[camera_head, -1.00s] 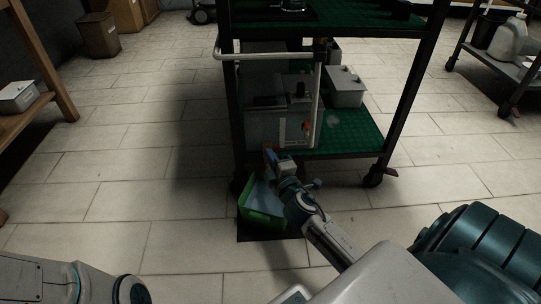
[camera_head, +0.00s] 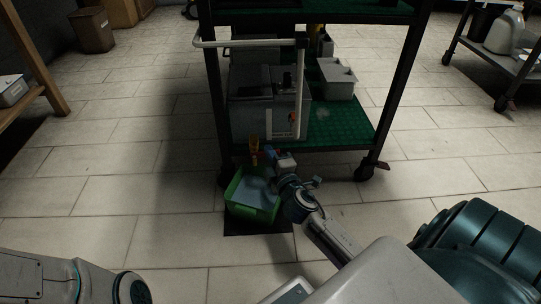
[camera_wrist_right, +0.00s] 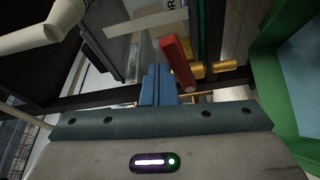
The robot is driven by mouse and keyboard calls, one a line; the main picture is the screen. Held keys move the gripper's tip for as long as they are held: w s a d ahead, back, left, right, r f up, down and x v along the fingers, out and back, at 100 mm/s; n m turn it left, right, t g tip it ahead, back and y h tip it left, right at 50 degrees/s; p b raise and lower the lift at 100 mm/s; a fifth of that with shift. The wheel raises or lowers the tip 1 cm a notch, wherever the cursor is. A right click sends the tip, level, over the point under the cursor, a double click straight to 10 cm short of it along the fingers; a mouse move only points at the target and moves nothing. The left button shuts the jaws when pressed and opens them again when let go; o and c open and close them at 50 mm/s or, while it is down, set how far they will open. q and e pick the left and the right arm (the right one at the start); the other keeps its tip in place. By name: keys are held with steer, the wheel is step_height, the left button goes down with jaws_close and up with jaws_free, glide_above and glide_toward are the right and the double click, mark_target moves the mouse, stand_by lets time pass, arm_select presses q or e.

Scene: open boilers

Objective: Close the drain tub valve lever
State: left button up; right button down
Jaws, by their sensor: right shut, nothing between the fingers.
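The valve lever (camera_wrist_right: 178,62) is a red bar in the right wrist view, beside a brass valve (camera_wrist_right: 213,70). The brass and orange valve is small in the head view (camera_head: 255,148), below the cart's lower shelf at the back of the green tub. My right gripper (camera_head: 270,153) is just right of it. In the wrist view its blue fingers (camera_wrist_right: 158,78) are shut and empty, left of the lever; a narrow gap seems to separate them, but contact is hard to judge. My left gripper is out of view.
A green tub (camera_head: 232,208) stands on a black mat on the floor; its green wall fills the wrist view's right side (camera_wrist_right: 262,90). The cart's lower shelf (camera_head: 350,132) holds a grey boiler (camera_head: 250,120) and a light box (camera_head: 337,80). A white rail (camera_head: 250,42) crosses the cart's front.

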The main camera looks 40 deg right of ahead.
steer(key=shift+s+d+f+m+t+h+b, duration=0.15)
steer(key=shift+f+m+b, duration=0.1)
steer(key=shift+m+b, duration=0.4)
steer(key=shift+w+d+f+m+t+h+b, duration=0.1)
steer(key=shift+f+m+h+b, duration=0.2)
steer(key=shift+b, duration=0.65)
steer(key=shift+s+d+f+m+t+h+b, duration=0.1)
steer(key=shift+f+m+t+b, duration=0.1)
steer(key=shift+m+b, duration=0.5)
